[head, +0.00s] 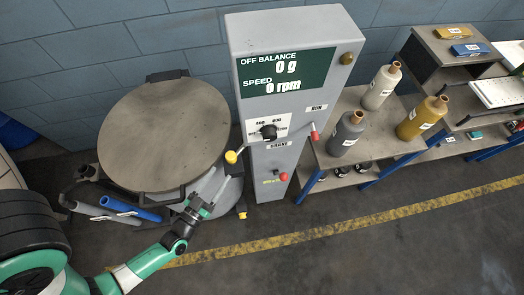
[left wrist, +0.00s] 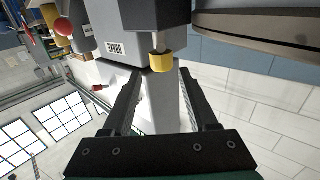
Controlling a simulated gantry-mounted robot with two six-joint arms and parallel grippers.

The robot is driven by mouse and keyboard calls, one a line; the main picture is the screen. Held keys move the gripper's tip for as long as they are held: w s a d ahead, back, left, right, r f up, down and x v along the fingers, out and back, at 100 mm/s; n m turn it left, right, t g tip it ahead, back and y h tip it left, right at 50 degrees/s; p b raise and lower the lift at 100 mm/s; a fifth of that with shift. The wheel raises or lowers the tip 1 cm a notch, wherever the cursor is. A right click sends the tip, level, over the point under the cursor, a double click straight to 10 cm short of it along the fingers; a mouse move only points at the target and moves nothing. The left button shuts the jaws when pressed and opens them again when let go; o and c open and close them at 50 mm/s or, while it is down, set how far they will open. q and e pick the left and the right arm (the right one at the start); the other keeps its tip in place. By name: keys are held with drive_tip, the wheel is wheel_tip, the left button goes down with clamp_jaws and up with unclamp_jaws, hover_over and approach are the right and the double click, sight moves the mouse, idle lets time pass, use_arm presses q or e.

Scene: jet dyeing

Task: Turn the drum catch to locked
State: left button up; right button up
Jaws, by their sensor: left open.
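A yellow knob on a short pale stem, which looks like the drum catch handle, shows in the head view (head: 231,157) between the round grey drum lid (head: 165,135) and the control column. It also shows in the left wrist view (left wrist: 161,62), below a dark block. My left gripper (head: 218,182) is open and reaches up toward the knob from below. In the left wrist view its fingertips stand on either side of the knob in the picture, and I see no contact. I cannot read whether the catch is locked. My right gripper is not in view.
The grey control column (head: 297,100) reads 0 g and 0 rpm and carries a black dial (head: 269,131) and red knobs (head: 283,176). Bottles (head: 346,134) stand on a bench at right. Blue and grey tubes (head: 135,208) sit left of my gripper. The floor in front is clear.

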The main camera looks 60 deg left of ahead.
sight(237, 152)
use_arm(q)
drive_tip(key=shift+w+a, duration=0.4)
drive_tip(key=b+x, duration=0.1)
drive_tip(key=x, duration=0.9)
drive_tip(key=shift+w+a+r+b, duration=0.1)
drive_tip(key=shift+w+b, duration=0.2)
drive_tip(key=shift+w, duration=0.05)
clamp_jaws()
idle(0.5)
